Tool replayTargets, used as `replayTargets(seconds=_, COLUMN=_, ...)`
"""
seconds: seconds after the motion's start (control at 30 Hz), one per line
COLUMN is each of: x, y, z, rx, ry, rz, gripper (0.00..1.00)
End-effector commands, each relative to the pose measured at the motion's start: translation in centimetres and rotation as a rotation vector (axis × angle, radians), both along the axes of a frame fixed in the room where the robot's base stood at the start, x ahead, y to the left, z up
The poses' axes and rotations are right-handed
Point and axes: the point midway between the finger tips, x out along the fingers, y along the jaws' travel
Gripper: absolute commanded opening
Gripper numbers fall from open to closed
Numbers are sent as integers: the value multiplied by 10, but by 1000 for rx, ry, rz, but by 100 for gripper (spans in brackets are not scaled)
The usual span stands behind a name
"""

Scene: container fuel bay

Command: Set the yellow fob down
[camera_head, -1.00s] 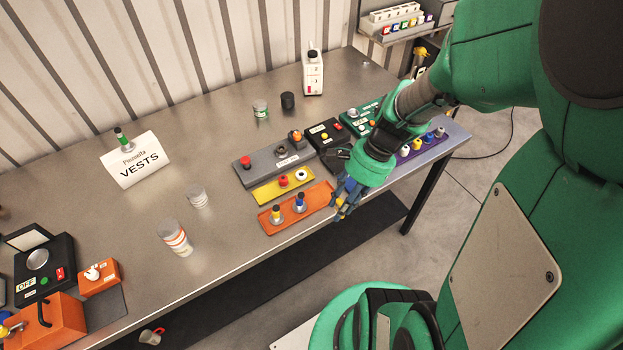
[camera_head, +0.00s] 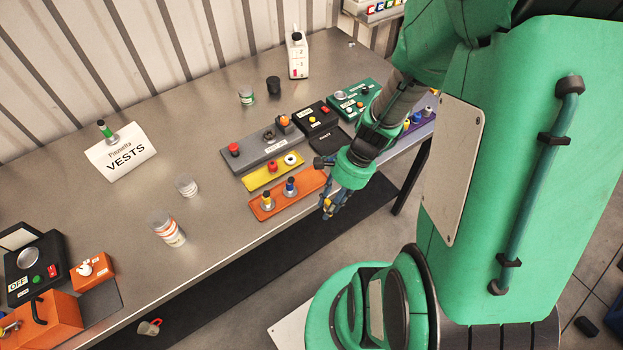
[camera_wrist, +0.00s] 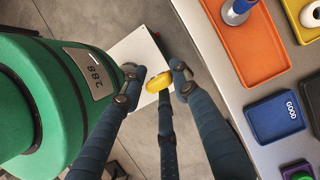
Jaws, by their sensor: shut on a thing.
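My gripper (camera_head: 330,208) hangs just off the table's front edge, to the right of the orange tray (camera_head: 312,181). In the wrist view my gripper (camera_wrist: 158,80) is shut on the yellow fob (camera_wrist: 159,82), a small rounded piece between the fingertips. The floor and a white plate show behind the fob, not the tabletop. The orange tray also shows in the wrist view (camera_wrist: 247,60), apart from the fingers. In the head view the fob is mostly hidden by the fingers.
The orange tray bears a yellow-banded piece (camera_head: 267,203) and a blue one (camera_head: 290,188). A yellow tray (camera_head: 255,184) and a grey panel (camera_head: 245,160) lie behind it. A blue tray marked GOOD (camera_wrist: 275,117) is near the table edge. The tabletop (camera_head: 215,235) left of the orange tray is clear.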

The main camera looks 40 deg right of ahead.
Motion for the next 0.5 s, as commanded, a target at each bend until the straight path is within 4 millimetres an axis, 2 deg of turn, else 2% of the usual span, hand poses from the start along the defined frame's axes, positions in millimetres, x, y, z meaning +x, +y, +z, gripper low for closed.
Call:
replayTargets(seconds=0.27, x=18, y=-6, z=-2, rx=0, ry=0, rz=3, gripper=12)
replayTargets(seconds=0.5, x=59, y=-18, z=-7, rx=1, ry=0, rz=3, gripper=12)
